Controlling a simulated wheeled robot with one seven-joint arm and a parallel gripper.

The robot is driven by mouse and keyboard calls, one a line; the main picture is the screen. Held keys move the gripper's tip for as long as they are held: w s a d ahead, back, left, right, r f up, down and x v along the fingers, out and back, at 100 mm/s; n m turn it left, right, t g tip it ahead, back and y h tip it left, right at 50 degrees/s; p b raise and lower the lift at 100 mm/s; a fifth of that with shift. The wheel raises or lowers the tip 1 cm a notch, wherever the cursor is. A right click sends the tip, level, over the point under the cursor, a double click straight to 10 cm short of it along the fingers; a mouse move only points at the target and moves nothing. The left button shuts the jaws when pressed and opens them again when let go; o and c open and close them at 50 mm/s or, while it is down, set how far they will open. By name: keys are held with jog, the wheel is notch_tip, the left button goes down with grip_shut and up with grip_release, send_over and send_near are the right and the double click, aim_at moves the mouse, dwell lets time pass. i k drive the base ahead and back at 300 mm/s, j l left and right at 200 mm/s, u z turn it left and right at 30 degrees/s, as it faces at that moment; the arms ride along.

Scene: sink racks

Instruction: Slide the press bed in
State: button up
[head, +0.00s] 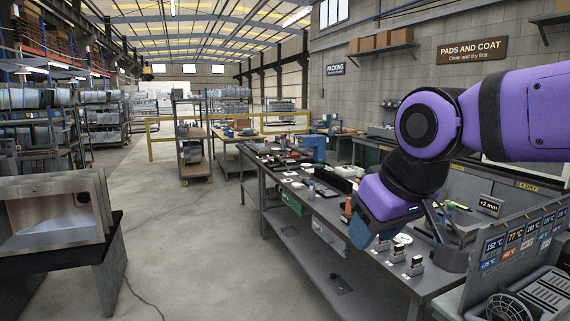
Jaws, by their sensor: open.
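My purple arm reaches in from the right, and my gripper (376,236) points down over the near part of the long workbench (330,209). Its blue-grey end is partly turned away, and I see nothing held in it. The jaws are open. A blue machine (313,148) stands at the far end of the bench, well away from my gripper; I cannot tell whether it is the press. I cannot pick out a press bed for certain, and my arm hides part of the bench.
Small parts and tools crowd the bench top. Small stands (414,266) sit near my gripper. A grey bin with a fan (505,308) is at bottom right. A steel sink (60,212) rests on a dark stand at left. The floor aisle (190,235) is open, with a cable on it.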

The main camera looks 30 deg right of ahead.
aim_at(277, 163)
jog(key=i, duration=3.35)
jog(key=i+z, duration=0.15)
jog(key=i, duration=0.45)
jog(key=i+z, duration=0.2)
jog(key=i, duration=0.4)
jog(key=i+j+z, duration=0.15)
jog(key=i, duration=0.45)
jog(key=i+j+z, duration=0.45)
jog(key=i, duration=0.15)
jog(key=i+j+z, duration=0.45)
jog(key=i+l, duration=0.05)
jog(key=i, duration=0.05)
